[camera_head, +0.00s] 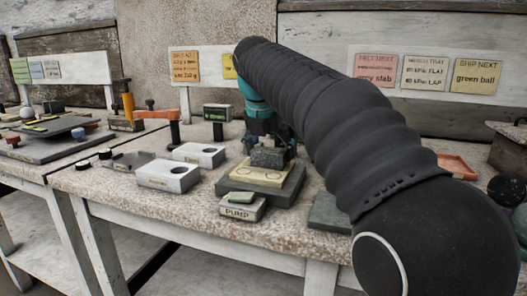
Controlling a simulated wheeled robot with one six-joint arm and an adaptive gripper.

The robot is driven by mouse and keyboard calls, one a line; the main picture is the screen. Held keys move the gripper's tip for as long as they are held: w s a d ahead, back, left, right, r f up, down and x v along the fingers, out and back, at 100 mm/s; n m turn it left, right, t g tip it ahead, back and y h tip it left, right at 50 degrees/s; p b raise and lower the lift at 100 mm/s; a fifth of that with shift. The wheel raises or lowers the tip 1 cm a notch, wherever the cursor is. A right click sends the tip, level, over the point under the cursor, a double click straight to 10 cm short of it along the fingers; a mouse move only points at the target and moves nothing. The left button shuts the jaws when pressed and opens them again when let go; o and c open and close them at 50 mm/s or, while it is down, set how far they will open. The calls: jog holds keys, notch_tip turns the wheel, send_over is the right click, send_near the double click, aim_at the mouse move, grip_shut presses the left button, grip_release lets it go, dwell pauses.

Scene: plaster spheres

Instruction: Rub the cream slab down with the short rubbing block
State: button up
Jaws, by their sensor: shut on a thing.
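The cream slab (258,174) lies flat on a dark square base on the stone-topped bench.
A box marked PUMP (241,212) with a green pad on top stands in front of the dark base (285,189). Two pale boxes with round holes (168,177) stand left. An orange tray (457,167) lies right. My arm hides much of the bench's right side.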

jog(key=shift+f, duration=0.15)
jog(key=shift+w+a+r+p, duration=0.2)
jog(key=shift+a+r, duration=0.2)
jog(key=shift+a, duration=0.1)
jog(key=shift+w+a+r+p, duration=0.2)
jog(key=shift+a+r, duration=0.15)
jog(key=shift+a, duration=0.15)
jog(key=shift+r, duration=1.3)
jog(key=shift+r, duration=2)
